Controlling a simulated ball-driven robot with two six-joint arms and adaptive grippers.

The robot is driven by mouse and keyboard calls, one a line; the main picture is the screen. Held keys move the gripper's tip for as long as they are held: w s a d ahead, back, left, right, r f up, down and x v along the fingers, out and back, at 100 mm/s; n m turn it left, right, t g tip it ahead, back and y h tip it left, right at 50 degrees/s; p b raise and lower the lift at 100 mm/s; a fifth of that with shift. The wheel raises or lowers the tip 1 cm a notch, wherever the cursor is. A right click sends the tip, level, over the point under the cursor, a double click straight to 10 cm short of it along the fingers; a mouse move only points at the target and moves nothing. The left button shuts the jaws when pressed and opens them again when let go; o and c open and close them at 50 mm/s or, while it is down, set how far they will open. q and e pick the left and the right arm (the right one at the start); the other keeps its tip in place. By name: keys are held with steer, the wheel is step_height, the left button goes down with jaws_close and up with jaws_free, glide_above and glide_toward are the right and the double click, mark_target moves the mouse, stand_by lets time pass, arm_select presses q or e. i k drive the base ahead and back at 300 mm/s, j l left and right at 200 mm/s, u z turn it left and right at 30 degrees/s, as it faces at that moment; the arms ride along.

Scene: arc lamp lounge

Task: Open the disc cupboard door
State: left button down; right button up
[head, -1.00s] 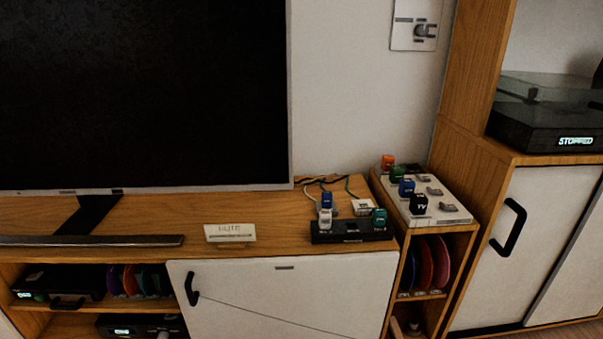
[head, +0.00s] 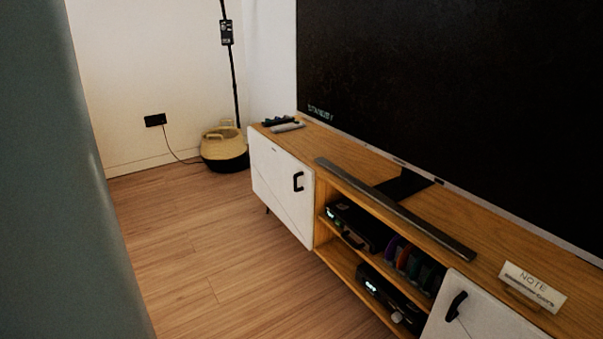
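The long wooden TV bench shows two white doors, both closed. The far left door (head: 281,192) has a black handle (head: 298,181) near its right edge. The other white door (head: 486,318) is cut off at the bottom right and has a black handle (head: 456,306) near its left edge. I cannot tell from this view which one is the disc cupboard door. Neither of my grippers is in view.
Open shelves between the doors hold black devices (head: 357,227) and coloured discs (head: 414,264). A soundbar (head: 395,209), TV (head: 450,95) and note card (head: 532,286) are on the bench. A basket (head: 224,149) stands beyond. Wooden floor (head: 190,245) is clear. A teal surface blocks the left edge.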

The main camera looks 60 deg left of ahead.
mark_target(284, 183)
steer(key=u, duration=2)
steer(key=i+j, duration=0.1)
